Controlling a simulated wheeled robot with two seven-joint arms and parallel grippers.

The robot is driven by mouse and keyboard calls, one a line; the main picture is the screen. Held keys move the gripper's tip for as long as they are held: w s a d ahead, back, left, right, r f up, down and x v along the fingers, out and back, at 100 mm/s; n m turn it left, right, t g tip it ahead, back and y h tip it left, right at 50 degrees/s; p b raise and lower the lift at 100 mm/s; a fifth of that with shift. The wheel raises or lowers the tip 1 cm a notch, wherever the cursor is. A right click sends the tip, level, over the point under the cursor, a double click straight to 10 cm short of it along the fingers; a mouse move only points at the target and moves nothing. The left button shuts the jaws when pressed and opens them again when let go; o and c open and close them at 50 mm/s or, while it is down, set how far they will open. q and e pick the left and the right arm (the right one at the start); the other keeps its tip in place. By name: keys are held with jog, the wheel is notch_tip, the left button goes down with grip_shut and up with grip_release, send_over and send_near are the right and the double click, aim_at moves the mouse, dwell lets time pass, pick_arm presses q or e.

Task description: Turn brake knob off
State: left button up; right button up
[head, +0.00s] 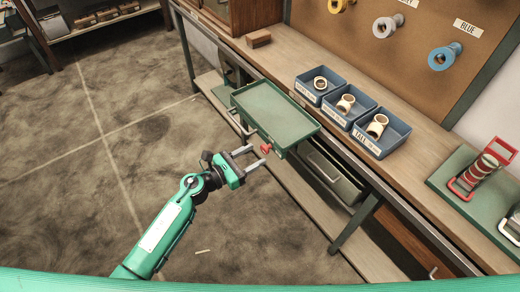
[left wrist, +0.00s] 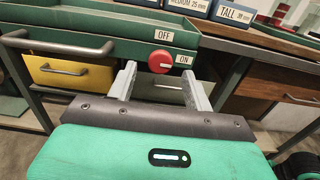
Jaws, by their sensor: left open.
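The red brake knob (left wrist: 161,62) sits on the green front panel of the bench unit, and its white mark points right toward the ON label (left wrist: 184,60). The OFF label (left wrist: 163,36) is above the knob. In the head view the knob (head: 266,148) shows below the green tray's near edge. My left gripper (left wrist: 158,78) is open and empty. Its two fingers lie to the left and right of the knob in the left wrist view; I cannot tell whether they touch it. My left gripper (head: 254,157) reaches in from the left in the head view. My right gripper is not in view.
The green tray (head: 270,105) sticks out over the knob. Blue bins (head: 375,132) with rolls stand on the bench. A bench leg (head: 350,230) stands to the right. The floor at left is open.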

aim_at(263, 151)
pick_arm(q)
jog(key=shift+x, duration=1.65)
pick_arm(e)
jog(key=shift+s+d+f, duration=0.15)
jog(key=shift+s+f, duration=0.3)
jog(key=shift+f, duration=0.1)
pick_arm(q)
jog(key=c, duration=0.9)
jog(key=shift+c, duration=0.2)
